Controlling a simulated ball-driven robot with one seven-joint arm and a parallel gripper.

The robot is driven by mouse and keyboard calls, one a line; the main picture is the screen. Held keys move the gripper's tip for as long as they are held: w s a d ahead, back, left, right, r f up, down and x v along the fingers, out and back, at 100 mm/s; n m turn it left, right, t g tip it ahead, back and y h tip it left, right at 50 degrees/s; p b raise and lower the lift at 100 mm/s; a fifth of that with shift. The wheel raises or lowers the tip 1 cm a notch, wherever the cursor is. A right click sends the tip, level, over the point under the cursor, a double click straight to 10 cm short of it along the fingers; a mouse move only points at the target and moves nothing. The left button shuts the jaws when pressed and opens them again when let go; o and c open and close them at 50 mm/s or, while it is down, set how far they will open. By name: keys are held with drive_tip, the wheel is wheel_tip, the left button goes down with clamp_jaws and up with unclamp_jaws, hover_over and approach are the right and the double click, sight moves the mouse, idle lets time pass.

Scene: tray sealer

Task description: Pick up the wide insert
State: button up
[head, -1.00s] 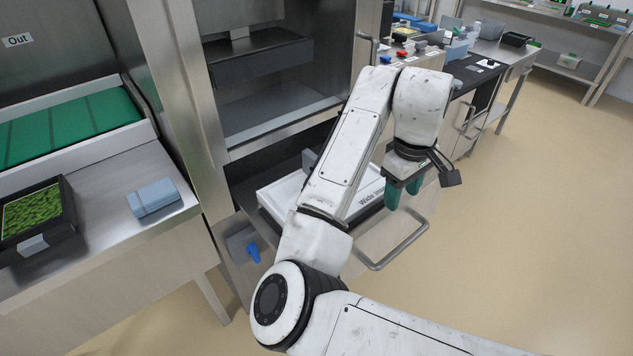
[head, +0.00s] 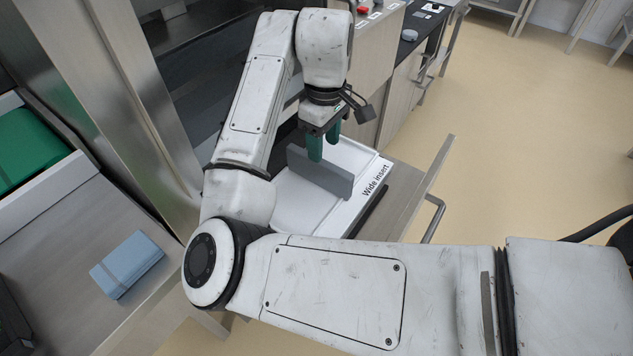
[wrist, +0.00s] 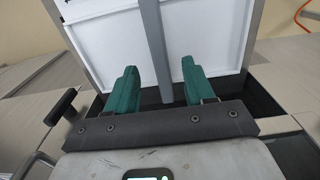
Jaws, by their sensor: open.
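The wide insert (head: 355,162) is a shallow white tray with "Wide insert" printed on its edge. It lies in an open drawer and is partly hidden by my arm. A grey upright plate (head: 320,177) stands across its middle. My gripper (head: 323,148), with green fingers, points down at the plate's top edge and is open. In the wrist view, the fingers (wrist: 160,72) are apart, and the grey plate (wrist: 154,40) runs into the gap between them. The white insert (wrist: 208,30) shows on both sides of the plate. I cannot tell whether either finger touches it.
The drawer front (head: 425,190) with its bar handle (head: 433,218) stands out to the right. The steel machine is close on the left. A blue-grey block (head: 127,264) rests on the steel counter (head: 60,265). Open floor lies to the right.

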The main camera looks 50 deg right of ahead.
sight(323, 171)
wheel_tip(323, 171, down, 10)
drive_tip(key=shift+d+r+b, duration=0.1)
drive_tip(key=shift+r+b, duration=0.1)
drive_tip(key=shift+b, duration=0.5)
clamp_jaws()
drive_tip(key=shift+w, duration=0.1)
idle(1.0)
